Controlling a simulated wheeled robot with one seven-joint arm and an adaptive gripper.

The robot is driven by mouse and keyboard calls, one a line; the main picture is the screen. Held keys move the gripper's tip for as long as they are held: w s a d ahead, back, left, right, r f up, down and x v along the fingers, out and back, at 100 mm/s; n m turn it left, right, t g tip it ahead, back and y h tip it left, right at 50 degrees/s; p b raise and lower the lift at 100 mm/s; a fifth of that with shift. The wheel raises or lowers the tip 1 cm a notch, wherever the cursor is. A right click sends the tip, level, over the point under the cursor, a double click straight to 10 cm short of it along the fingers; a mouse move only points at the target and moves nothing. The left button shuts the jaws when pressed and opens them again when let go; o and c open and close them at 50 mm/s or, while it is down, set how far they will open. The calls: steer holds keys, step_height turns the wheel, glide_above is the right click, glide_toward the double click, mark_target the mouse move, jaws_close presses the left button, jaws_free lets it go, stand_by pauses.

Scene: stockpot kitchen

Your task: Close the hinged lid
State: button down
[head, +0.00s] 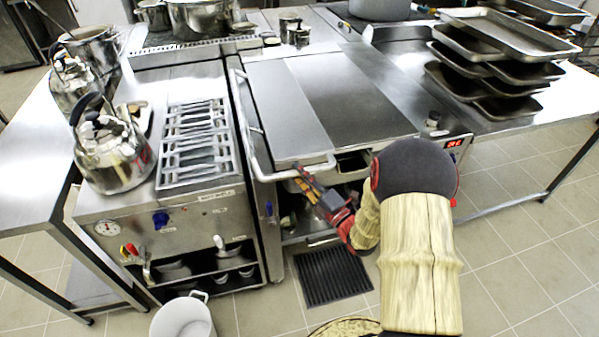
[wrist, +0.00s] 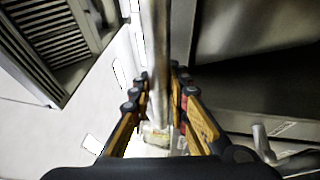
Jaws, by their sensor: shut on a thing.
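The hinged lid (head: 345,97) is a flat steel panel on the middle appliance. It lies close to level, with a dark gap under its front right edge. A bar handle (head: 262,165) runs along its left side and front corner. My gripper (head: 301,172) reaches the front part of the handle from below right. In the wrist view the bar (wrist: 157,40) runs between the two fingers of my gripper (wrist: 158,75), which are shut on it. The exact contact is partly hidden by the fingers.
A grill unit (head: 195,140) and a kettle (head: 110,155) stand to the left. Stacked trays (head: 505,45) sit on the right counter. A white bucket (head: 182,318) and a floor drain (head: 332,276) are below. The tiled floor at right is clear.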

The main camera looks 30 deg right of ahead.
steer(key=shift+s+a+f+g, duration=0.1)
steer(key=shift+s+f+g, duration=0.05)
steer(key=shift+f, duration=0.4)
steer(key=shift+s+a+f+g, duration=0.1)
steer(key=shift+f+g, duration=0.05)
steer(key=shift+f, duration=0.35)
steer(key=c, duration=2)
jaws_free()
steer(key=shift+w+d+f, duration=0.1)
steer(key=shift+w, duration=0.05)
steer(key=shift+o, duration=1.6)
steer(key=shift+r, duration=0.3)
steer(key=s+d+f, duration=0.1)
steer(key=s, duration=1)
steer(key=shift+s+d+f, duration=0.25)
steer(key=shift+s+f, duration=0.1)
